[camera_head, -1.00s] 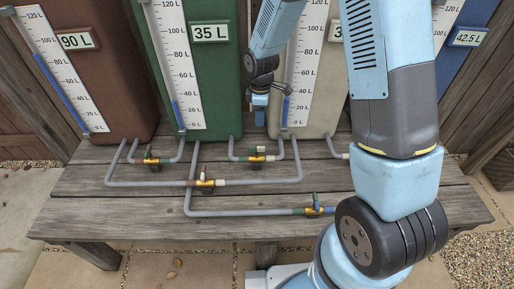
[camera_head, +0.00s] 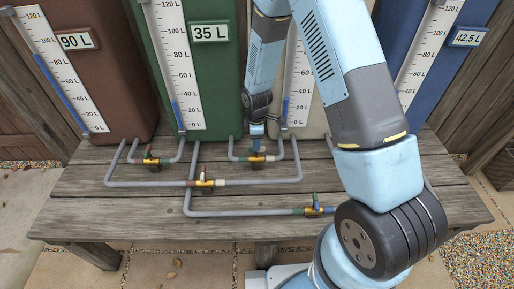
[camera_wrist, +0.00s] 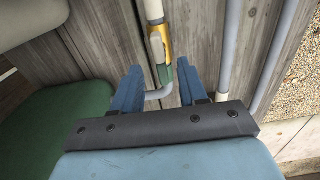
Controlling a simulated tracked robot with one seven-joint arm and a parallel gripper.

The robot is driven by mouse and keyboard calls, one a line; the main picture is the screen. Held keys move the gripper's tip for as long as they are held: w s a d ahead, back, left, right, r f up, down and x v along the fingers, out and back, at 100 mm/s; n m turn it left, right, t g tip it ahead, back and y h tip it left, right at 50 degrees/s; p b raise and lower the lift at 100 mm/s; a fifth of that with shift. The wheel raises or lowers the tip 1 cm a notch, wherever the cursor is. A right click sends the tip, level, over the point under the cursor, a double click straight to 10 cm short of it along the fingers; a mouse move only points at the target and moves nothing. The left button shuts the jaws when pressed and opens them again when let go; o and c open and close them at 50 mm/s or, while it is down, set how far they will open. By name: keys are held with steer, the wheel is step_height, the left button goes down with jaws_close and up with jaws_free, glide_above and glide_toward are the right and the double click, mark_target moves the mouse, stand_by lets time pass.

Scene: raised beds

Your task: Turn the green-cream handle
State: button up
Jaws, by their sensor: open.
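The green-cream valve (camera_head: 257,159) is a brass body on a grey pipe between the green and cream tanks, with a green and a cream collar. In the wrist view its pale handle (camera_wrist: 157,46) stands over the yellow body, with the green collar nearer me. My gripper (camera_wrist: 159,78) is open; its two blue fingers lie on either side of the pipe line, with the handle just beyond the tips. In the head view, my gripper (camera_head: 257,146) is directly over this valve and partly covers it.
Other valves sit close by: a brown-green one (camera_head: 152,162), a brown-cream one (camera_head: 204,184) and a green-blue one (camera_head: 313,210). Grey pipes run across the wooden table (camera_head: 120,228). The green tank (camera_head: 216,80) stands behind; the table's front is clear.

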steer(key=shift+f, duration=2)
steer(key=shift+c, duration=0.2)
jaws_close()
steer(key=shift+d, duration=0.1)
